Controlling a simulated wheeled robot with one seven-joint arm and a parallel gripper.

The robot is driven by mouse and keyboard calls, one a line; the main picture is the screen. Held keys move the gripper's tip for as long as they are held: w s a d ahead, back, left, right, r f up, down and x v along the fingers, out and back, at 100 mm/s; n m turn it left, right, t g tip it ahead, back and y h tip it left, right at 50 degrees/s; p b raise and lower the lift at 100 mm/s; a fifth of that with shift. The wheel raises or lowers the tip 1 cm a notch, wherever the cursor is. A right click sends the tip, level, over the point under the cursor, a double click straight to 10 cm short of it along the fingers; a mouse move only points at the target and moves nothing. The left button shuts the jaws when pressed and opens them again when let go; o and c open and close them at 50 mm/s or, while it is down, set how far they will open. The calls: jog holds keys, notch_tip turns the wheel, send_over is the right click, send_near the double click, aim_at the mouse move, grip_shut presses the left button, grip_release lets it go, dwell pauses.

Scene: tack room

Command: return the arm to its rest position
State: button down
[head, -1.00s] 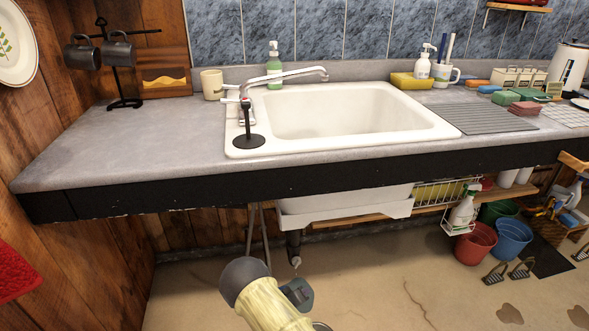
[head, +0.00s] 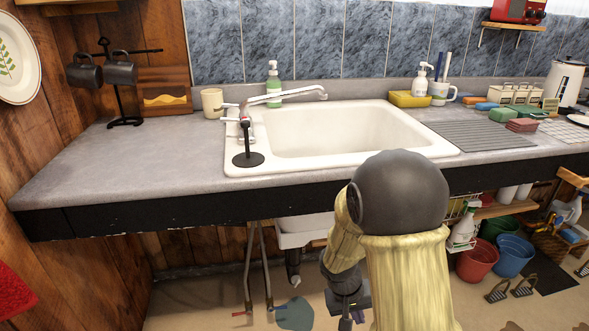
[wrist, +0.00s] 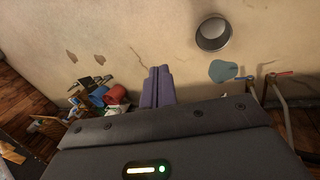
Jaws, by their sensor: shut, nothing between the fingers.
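My arm rises in front of the counter in the head view, with its dark rounded joint over the sink's front right corner in the picture. My gripper (head: 346,318) hangs low, below counter height, at the bottom of the head view. In the wrist view my gripper (wrist: 159,72) shows its two purple fingers pressed together, shut with nothing between them. They point over the bare floor (wrist: 150,35). The fingertips are small and partly cut off in the head view.
The counter (head: 100,165) with the white sink (head: 300,158) lies ahead. A red bucket (head: 477,260) and a blue bucket (head: 513,255) stand below right. A metal bowl (wrist: 212,34) and a blue flat thing (wrist: 223,71) are on the floor.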

jog(key=s+r+t+y, duration=0.2)
jog(key=s+r+y, duration=0.2)
jog(key=s+r, duration=0.5)
jog(key=w+p+v, duration=0.3)
jog(key=p+v, duration=1.1)
jog(key=w+r+p+v, duration=0.1)
jog(key=w+p+v, duration=0.1)
jog(key=p+v, duration=1.2)
jog(key=shift+w+a+r+p, duration=0.15)
jog(key=shift+w+a+p, duration=0.05)
jog(key=shift+w+p, duration=0.25)
jog(key=shift+w, duration=0.1)
